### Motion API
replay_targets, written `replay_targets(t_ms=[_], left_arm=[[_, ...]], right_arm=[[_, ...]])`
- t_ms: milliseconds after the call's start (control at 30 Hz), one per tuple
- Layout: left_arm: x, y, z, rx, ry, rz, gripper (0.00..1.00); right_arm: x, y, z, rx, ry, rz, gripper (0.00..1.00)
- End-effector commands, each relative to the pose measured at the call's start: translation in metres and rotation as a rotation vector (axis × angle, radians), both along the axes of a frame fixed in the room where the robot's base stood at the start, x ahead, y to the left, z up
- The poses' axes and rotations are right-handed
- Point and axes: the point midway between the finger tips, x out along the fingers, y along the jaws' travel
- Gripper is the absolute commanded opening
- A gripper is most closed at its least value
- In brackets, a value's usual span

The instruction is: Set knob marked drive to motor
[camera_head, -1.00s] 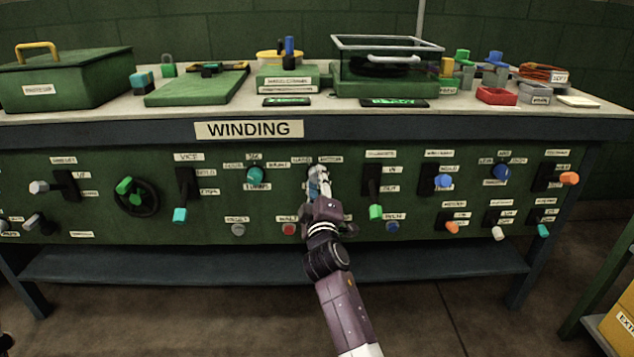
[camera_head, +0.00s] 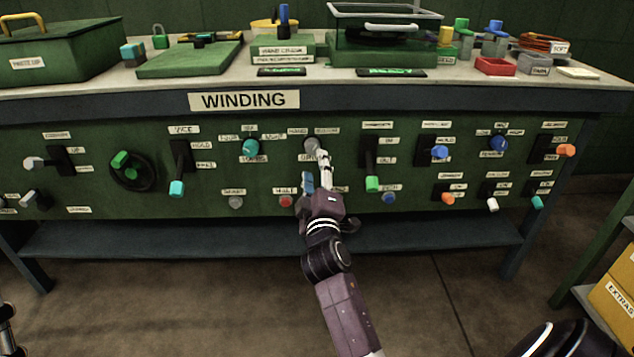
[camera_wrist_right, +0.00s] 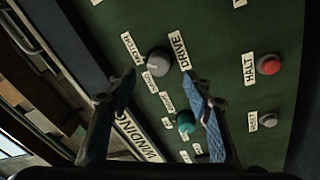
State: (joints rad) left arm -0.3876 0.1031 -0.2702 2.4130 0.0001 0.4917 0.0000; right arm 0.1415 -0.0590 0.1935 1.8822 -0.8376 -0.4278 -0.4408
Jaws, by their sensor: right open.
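The drive knob is a round grey knob (camera_head: 311,145) on the green panel, just right of the teal knob. In the right wrist view the knob (camera_wrist_right: 158,61) sits beside the DRIVE label (camera_wrist_right: 180,50), with smaller labels at its other side. I cannot make out a pointer, so its setting is unclear. My right gripper (camera_head: 316,173) is just below and in front of the knob, apart from it. In the right wrist view its two fingers (camera_wrist_right: 160,84) are spread wide with nothing between them. My left gripper is out of view.
A teal knob (camera_head: 250,147) is to the left, a green-handled lever (camera_head: 372,184) to the right. A red HALT button (camera_wrist_right: 269,65) is nearby. The bench edge with the WINDING sign (camera_head: 244,100) overhangs above the panel.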

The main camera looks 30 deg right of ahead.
Motion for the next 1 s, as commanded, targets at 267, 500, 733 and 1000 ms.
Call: replay_targets(t_ms=[267,500,733,1000], left_arm=[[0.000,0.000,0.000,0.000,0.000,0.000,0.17],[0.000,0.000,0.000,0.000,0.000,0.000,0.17],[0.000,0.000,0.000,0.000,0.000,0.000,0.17],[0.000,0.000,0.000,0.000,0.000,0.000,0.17]], right_arm=[[-0.039,0.021,-0.006,0.000,0.002,-0.001,0.47],[-0.046,0.025,-0.006,-0.001,0.001,-0.001,0.47],[-0.046,0.025,-0.006,-0.001,0.001,-0.001,0.47],[-0.046,0.025,-0.006,-0.001,0.001,-0.001,0.47]])
